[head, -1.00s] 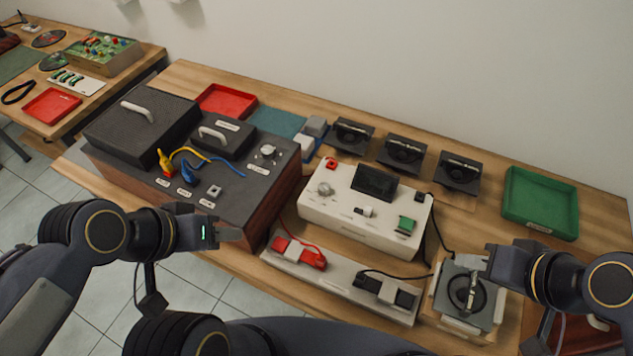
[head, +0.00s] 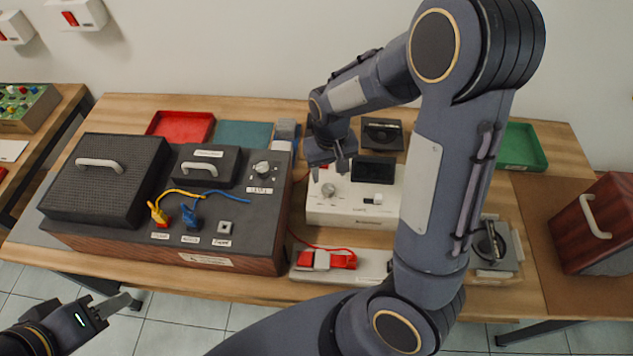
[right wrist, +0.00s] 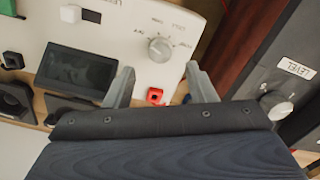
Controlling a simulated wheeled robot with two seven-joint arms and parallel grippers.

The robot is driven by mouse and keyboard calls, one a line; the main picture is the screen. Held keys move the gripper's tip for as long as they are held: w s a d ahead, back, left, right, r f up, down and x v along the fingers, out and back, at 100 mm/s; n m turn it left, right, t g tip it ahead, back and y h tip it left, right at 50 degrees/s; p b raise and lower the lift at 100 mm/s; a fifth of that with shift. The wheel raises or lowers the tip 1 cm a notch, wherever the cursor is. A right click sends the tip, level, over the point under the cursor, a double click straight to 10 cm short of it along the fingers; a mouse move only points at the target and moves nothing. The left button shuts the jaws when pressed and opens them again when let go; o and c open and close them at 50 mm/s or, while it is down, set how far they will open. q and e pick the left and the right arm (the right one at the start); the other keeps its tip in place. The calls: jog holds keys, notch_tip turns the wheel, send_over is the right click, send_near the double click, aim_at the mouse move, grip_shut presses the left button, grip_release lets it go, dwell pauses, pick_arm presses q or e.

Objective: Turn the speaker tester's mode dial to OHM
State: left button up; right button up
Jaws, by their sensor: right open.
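The speaker tester (head: 352,211) is a cream box with a dark screen (head: 373,170) on the table. Its round silver mode dial (head: 329,190) is at the left of its top. In the right wrist view the dial (right wrist: 160,48) shows beyond the fingertips, with printed marks too small to read. My right gripper (head: 329,168) is open and empty, just behind and above the dial, fingers pointing down. In the right wrist view its fingers (right wrist: 160,82) are spread with a red part (right wrist: 154,96) visible between them. My left gripper (head: 108,306) is low at the left, off the table.
The dark amplifier box (head: 215,262) with its own LEVEL knob (head: 261,169) stands left of the tester. My right arm hides much of the tester's right side. A green tray (head: 523,147) is behind right; a wooden speaker (head: 597,222) stands right.

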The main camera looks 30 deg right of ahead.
aim_at(328, 187)
notch_tip(328, 187, down, 6)
jog(key=shift+r, duration=0.1)
jog(key=c, duration=1)
jog(key=shift+m, duration=0.4)
jog(key=m, duration=0.3)
jog(key=shift+m, duration=0.3)
jog(key=m+p, duration=0.1)
jog(key=m, duration=0.3)
jog(key=shift+m, duration=0.3)
